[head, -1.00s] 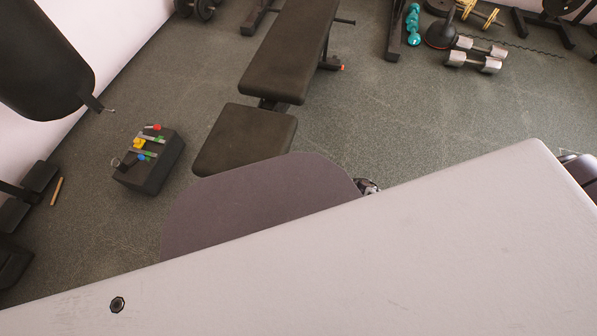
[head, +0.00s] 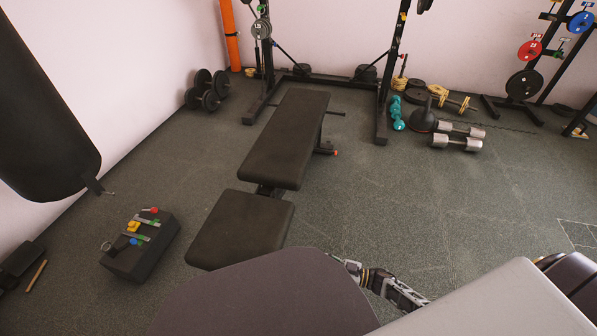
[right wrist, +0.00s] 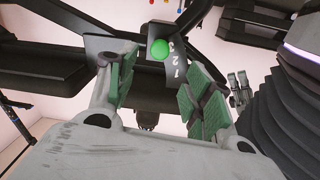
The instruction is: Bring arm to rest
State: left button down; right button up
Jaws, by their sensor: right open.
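My right gripper (right wrist: 160,88) shows in the right wrist view with its two green-padded fingers spread apart. Nothing is held between them; a green round knob shows behind the gap. A small two-pronged part (right wrist: 240,90) shows to the right in that view; it may be my left gripper, but its state is unclear. In the head view, large smooth links of my arms fill the bottom edge. A dark and silver jointed mechanism (head: 385,283) shows between them, partly hidden; I cannot tell which hand it belongs to.
A black bench (head: 285,140) stands ahead on open grey floor. A black box with coloured parts (head: 140,245) is at left, below a punching bag (head: 45,120). Silver dumbbells (head: 457,143), a kettlebell (head: 424,119) and a rack (head: 385,90) stand at the back. The floor at right is clear.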

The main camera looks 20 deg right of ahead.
pick_arm(q)
jog(key=shift+a+f+p, duration=0.1)
jog(key=shift+f+p, duration=0.1)
jog(key=shift+p, duration=0.15)
pick_arm(e)
jog(key=shift+w+d+h, duration=0.1)
jog(key=shift+h, duration=0.2)
